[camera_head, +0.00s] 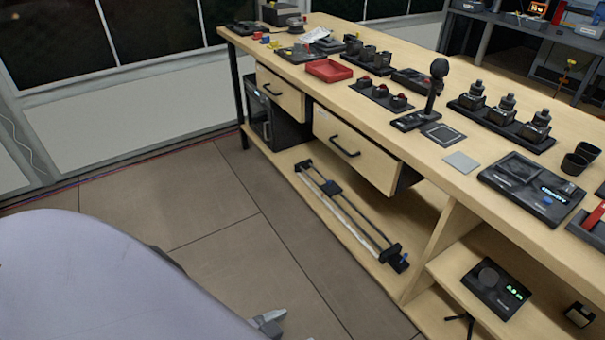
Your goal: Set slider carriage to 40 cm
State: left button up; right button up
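The slider (354,221) is a long rail with black end pieces. It lies on the low shelf under the workbench, running from back left to front right. Its black carriage (331,188) sits on the rail nearer the far end than the near end. A scale on the rail is too small to read. A blue part (404,257) shows at the near end piece. The tip of my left gripper (269,321) shows at the bottom edge, well apart from the slider; its fingers are not clear. My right gripper is not in view.
The workbench (452,186) carries a microphone-like stand (434,85), a red tray (329,70) and several black devices. Two drawers (350,152) with black handles are above the slider, slightly out. A device with a knob (494,289) sits on the right shelf. The floor (220,215) before the slider is clear.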

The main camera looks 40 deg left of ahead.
aim_at(330, 188)
jog(key=u, duration=0.9)
jog(key=i+j+z, duration=0.1)
jog(key=z, duration=0.3)
jog(key=i+j+z, duration=0.1)
jog(key=j+z, duration=0.3)
jog(key=i+j+z, duration=0.2)
jog(key=k+j+z, duration=0.15)
jog(key=j, duration=0.25)
jog(key=i+j+z, duration=0.1)
jog(key=j, duration=0.7)
jog(key=i+j, duration=0.1)
jog(key=j, duration=0.7)
jog(key=j+z, duration=0.15)
jog(key=j, duration=0.65)
jog(key=i, duration=0.7)
